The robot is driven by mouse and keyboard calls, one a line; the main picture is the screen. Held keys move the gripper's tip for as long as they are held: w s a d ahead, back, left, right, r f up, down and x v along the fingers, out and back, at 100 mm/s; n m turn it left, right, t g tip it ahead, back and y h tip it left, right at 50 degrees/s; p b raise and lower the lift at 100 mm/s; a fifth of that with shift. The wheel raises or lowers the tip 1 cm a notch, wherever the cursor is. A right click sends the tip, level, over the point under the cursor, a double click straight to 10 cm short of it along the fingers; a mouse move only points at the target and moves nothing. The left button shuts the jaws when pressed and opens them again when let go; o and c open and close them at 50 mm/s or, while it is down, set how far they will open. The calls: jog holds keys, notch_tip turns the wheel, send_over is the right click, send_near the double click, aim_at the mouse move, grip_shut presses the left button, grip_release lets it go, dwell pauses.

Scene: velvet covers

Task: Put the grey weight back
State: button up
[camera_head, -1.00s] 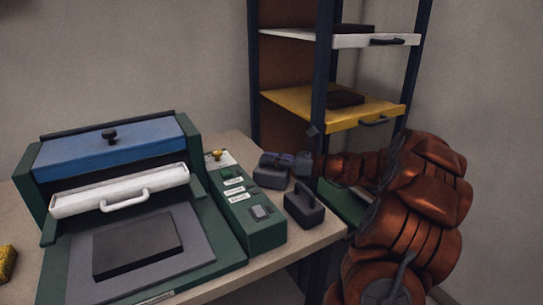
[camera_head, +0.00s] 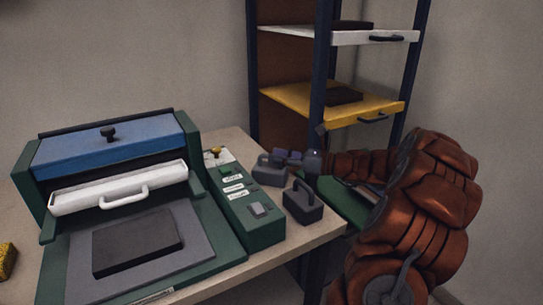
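Two dark grey block weights with arched handles stand on the right end of the table. The rear grey weight (camera_head: 267,176) is beside the green control box, and the front weight (camera_head: 303,207) is nearer the table's edge. My gripper (camera_head: 279,157) reaches in from the right at handle height, at the right side of the rear weight's handle. It partly covers that weight. I cannot tell whether its fingers touch or enclose the handle; they are too small and dark to show open or shut.
The green press (camera_head: 220,258) with its blue top (camera_head: 108,148) and white-handled roller fills the left. The control box (camera_head: 247,212) has labels and a knob. Behind stands a rack with a white shelf (camera_head: 340,38) and a yellow shelf (camera_head: 300,99). A yellow sponge-like block (camera_head: 7,260) is at far left.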

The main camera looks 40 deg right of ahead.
jog(key=v, duration=0.9)
jog(key=shift+s, duration=0.15)
